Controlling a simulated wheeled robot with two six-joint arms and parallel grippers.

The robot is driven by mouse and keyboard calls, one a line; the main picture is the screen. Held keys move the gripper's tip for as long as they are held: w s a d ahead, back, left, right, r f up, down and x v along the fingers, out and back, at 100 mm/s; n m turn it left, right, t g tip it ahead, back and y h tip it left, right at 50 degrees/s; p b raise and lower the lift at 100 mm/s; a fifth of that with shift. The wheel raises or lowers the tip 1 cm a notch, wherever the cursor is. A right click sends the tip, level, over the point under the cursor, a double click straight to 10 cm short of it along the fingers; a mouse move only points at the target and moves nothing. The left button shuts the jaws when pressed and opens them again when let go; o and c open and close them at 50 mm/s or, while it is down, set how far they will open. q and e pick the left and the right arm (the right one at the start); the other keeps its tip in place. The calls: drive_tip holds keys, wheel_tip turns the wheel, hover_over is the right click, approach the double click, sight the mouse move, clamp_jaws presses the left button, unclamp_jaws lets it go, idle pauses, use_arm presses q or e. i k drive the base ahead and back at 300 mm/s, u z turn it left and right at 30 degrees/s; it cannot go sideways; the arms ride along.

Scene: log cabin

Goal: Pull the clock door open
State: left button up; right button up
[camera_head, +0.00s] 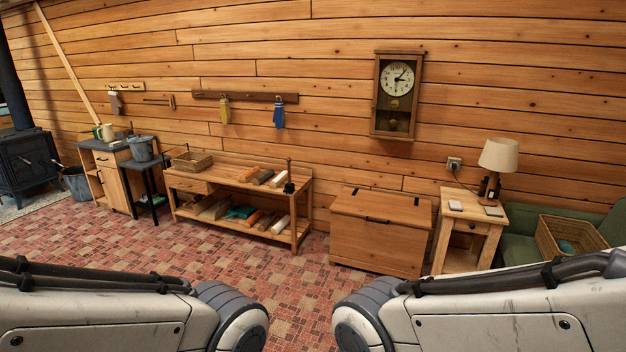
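A wooden wall clock (397,95) hangs on the log wall, right of the middle in the head view. It has a dark wooden frame, a round white dial (397,79) in its upper part and a round pendulum bob (393,124) below. Its front door appears shut against the case. The clock hangs above a wooden chest, well beyond my arms. Links of both my arms show along the bottom edge, but neither gripper is in view.
A wooden chest (380,232) stands on the floor below the clock. A side table (468,226) with a lamp (498,155) stands right of it, beside a green sofa (519,248). A low bench (238,181) stands left. The tiled floor (200,252) before the bench is clear.

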sight(419, 57)
drive_tip(key=i, duration=2.15)
drive_tip(key=z, duration=0.3)
drive_tip(key=i, duration=2)
drive_tip(key=z, duration=0.45)
drive_tip(key=i, duration=0.55)
drive_tip(key=z, duration=0.05)
